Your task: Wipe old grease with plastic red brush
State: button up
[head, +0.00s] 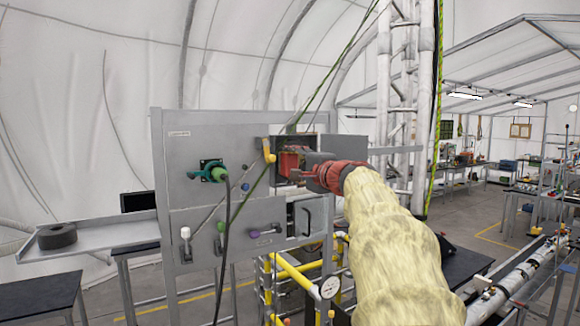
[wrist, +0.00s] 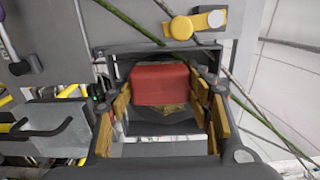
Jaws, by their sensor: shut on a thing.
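The red brush (head: 289,163) is at the open compartment in the grey panel, and its red block (wrist: 160,85) fills the middle of the wrist view. My gripper (wrist: 162,98) is shut on it, with a yellow-brown padded finger on each side. In the head view my gripper (head: 310,163) reaches into the opening from the right. A brownish patch (wrist: 172,108) shows just below the red block; I cannot tell whether it is bristles or old grease. The brush's far side and most of the compartment's inside are hidden.
A yellow handle (head: 269,150) sits beside the opening; it also shows in the wrist view (wrist: 195,22). The grey panel (head: 190,145) carries a green connector (head: 213,171) and several knobs. Thin ropes cross in front. A handled door (head: 304,218) and yellow pipes (head: 295,273) are below.

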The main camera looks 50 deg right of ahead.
jog(key=shift+s+d, duration=0.35)
jog(key=shift+d, duration=0.55)
jog(key=shift+s+d, duration=0.3)
jog(key=shift+d, duration=0.6)
jog(key=d, duration=0.1)
jog(key=s+d+b, duration=0.1)
jog(key=d, duration=0.1)
jog(key=shift+d, duration=0.3)
jog(key=shift+w, duration=0.1)
jog(key=shift+w+a+b, duration=0.4)
jog(key=shift+a+b, duration=0.1)
jog(key=shift+a, duration=0.7)
jog(key=shift+w+a+b, duration=0.35)
jog(key=shift+a+b, duration=0.15)
jog(key=shift+a, duration=0.75)
jog(key=shift+w+a+b, duration=0.4)
jog(key=shift+a+b, duration=0.1)
jog(key=shift+a, duration=0.7)
jog(key=shift+r+p, duration=0.35)
jog(key=shift+r, duration=0.25)
jog(key=shift+s+d, duration=1.25)
jog(key=shift+d, duration=2.45)
jog(key=shift+w+a+b, duration=0.4)
jog(key=shift+a+b, duration=0.05)
jog(key=shift+a, duration=0.8)
jog(key=shift+w+a+b, duration=0.45)
jog(key=shift+a, duration=0.85)
jog(key=shift+w+a+b, duration=0.4)
jog(key=shift+a+b, duration=0.05)
jog(key=shift+a, duration=0.8)
